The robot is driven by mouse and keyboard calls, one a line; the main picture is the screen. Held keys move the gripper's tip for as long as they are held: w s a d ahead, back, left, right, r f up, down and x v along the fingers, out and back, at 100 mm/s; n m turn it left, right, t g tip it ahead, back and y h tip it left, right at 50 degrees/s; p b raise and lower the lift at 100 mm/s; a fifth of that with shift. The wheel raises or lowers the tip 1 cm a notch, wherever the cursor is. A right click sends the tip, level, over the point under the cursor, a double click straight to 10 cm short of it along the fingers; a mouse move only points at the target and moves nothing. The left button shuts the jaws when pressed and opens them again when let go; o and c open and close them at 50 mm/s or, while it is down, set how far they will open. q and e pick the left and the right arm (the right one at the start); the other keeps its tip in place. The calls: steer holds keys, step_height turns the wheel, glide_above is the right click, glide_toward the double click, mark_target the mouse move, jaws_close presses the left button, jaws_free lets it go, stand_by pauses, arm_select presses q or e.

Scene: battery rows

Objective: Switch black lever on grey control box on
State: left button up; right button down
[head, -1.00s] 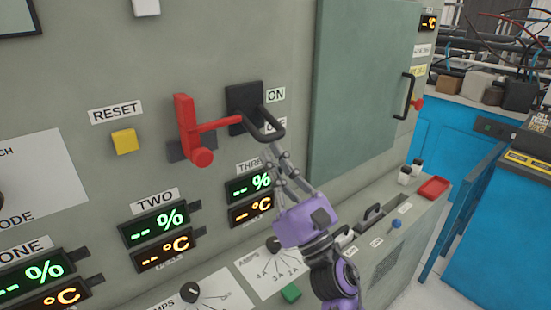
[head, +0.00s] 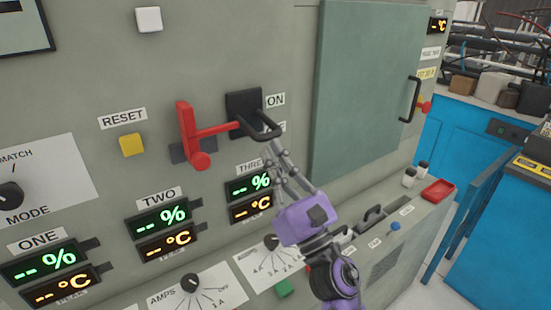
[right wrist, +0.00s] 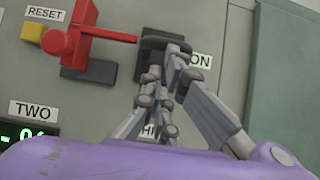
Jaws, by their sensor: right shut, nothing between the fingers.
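The grey control box (head: 80,90) fills most of the head view. Its black lever (head: 262,128) has a loop handle that sticks out from a black plate (head: 242,102), beside the ON label (head: 276,100) and a partly hidden label below it. My right gripper (head: 270,150) is shut and empty, with its fingertips just under the handle. In the right wrist view the fingertips (right wrist: 180,62) overlap the black lever (right wrist: 165,44); I cannot tell whether they touch it. My left gripper is not in view.
A red lever (head: 188,135) stands close left of the black one, its bar reaching toward it. A yellow button (head: 132,145) is further left. A green door (head: 365,90) with a black handle is at the right. A lower ledge with switches and a red tray (head: 438,190) juts out below.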

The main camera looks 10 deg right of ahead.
mark_target(271, 138)
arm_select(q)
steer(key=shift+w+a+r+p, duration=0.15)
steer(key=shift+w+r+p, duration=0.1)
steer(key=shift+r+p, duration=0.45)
arm_select(e)
steer(key=r, duration=0.1)
steer(key=s+r, duration=0.1)
steer(key=r, duration=0.1)
steer(key=shift+s+d+r, duration=0.2)
steer(key=shift+r, duration=0.1)
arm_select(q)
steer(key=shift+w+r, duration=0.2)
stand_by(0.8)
